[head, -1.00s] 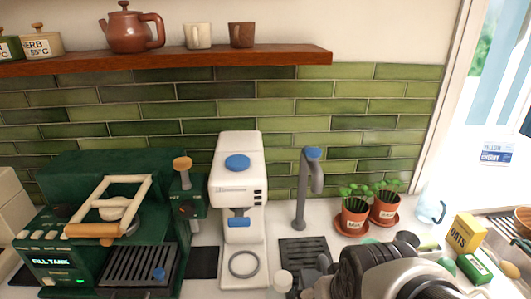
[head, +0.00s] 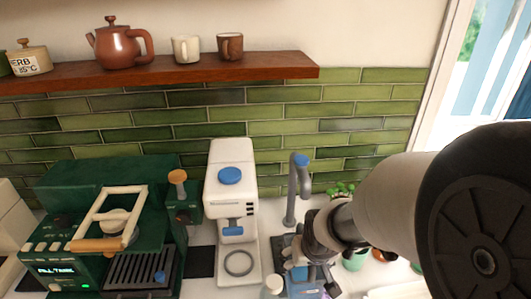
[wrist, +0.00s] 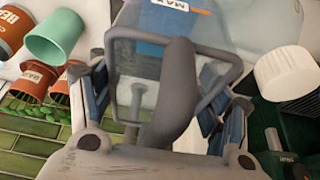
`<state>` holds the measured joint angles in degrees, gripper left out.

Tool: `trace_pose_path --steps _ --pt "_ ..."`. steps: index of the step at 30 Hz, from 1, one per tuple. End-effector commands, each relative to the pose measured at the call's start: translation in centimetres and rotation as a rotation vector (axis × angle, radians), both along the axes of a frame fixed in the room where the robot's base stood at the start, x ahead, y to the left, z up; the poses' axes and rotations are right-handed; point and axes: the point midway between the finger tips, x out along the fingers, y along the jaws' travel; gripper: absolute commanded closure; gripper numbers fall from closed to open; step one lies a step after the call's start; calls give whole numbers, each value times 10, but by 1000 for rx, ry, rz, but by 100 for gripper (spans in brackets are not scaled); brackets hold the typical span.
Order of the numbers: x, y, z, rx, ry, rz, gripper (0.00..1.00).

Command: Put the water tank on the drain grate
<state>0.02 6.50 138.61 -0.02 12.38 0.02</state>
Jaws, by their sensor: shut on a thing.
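The water tank, a clear vessel with a blue MAX label, is in my gripper. It fills the top middle of the wrist view (wrist: 150,45) and shows as a partly hidden blue shape in the head view (head: 305,291). My gripper (wrist: 165,85) is shut on its grey handle, and it also shows in the head view (head: 318,277). The dark drain grate (head: 279,243) lies under the grey tap (head: 293,190), mostly hidden behind my gripper. The tank appears at the grate's near side. I cannot tell whether it touches anything.
A white coffee maker (head: 230,200) stands just left of the grate. A white-capped container (head: 272,286) is close to the tank, also in the wrist view (wrist: 287,72). Potted plants (wrist: 35,82) and a mint cup (wrist: 62,37) are nearby. A green espresso machine (head: 100,215) stands far left.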

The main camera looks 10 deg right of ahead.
Motion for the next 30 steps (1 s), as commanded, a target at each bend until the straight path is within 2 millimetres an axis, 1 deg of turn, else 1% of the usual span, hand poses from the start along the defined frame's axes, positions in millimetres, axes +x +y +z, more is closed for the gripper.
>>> trace_pose_path --steps 1,4,7,10,19,24,27,30 --pt "14 0 -1 0 -4 0 96" --pt "36 0 0 0 -5 0 96" --pt "54 0 0 0 -4 0 96" --pt "66 0 1 0 -4 0 96" --pt "85 0 0 0 -4 0 96" --pt "82 0 -29 0 0 0 96" --pt "83 0 -35 0 -4 0 96" --pt "83 0 -33 0 -6 0 96"
